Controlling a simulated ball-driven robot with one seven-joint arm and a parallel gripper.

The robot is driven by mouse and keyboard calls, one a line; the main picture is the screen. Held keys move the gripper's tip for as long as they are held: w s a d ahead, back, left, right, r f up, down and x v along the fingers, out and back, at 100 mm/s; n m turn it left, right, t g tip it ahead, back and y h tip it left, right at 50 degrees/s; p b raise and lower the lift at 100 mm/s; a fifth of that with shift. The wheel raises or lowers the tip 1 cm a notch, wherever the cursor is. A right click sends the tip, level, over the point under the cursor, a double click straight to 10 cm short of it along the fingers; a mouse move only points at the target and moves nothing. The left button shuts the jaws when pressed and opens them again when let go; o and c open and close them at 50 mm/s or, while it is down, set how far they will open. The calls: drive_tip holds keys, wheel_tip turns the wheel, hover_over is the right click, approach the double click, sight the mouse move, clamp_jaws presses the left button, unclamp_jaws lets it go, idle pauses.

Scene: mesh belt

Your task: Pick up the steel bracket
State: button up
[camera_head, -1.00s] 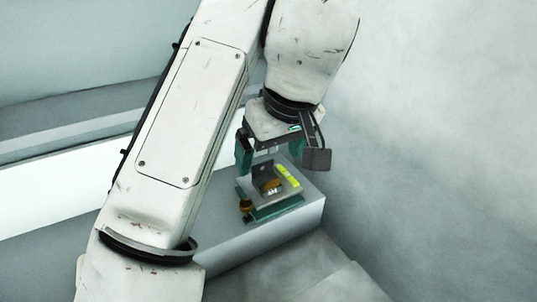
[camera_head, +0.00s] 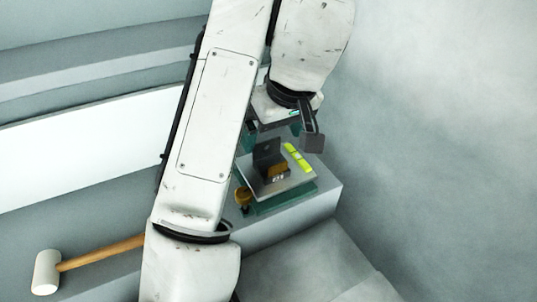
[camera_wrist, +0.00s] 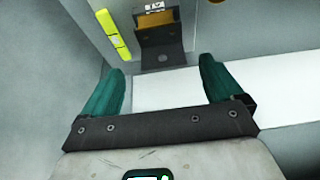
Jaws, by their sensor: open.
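The steel bracket (camera_head: 266,152) is a dark L-shaped piece with a hole in its upright face. It stands on a grey plate (camera_head: 302,185) over a teal base. In the wrist view the bracket (camera_wrist: 160,57) lies just beyond my fingertips, roughly centred between them. My gripper (camera_head: 273,135) is open and empty, behind the bracket in the head view. The wrist view shows both teal fingers of my gripper (camera_wrist: 161,68) wide apart, with nothing between them. No contact with the bracket shows.
A yellow-green bar (camera_head: 297,158) lies on the plate beside the bracket. An orange-brown block (camera_head: 279,171) sits against the bracket. A brass knob (camera_head: 242,196) is at the base's side. A mallet (camera_head: 47,272) lies at the lower left. A bright white strip (camera_head: 90,145) runs behind.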

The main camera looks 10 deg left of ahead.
sight(267, 147)
drive_tip(key=x, duration=0.3)
drive_tip(key=shift+a+f+p, duration=0.2)
drive_tip(key=shift+p, duration=0.15)
drive_tip(key=shift+x, duration=0.75)
drive_tip(key=c, duration=1.2)
drive_tip(key=shift+c, duration=0.2)
drive_tip(key=shift+r, duration=0.1)
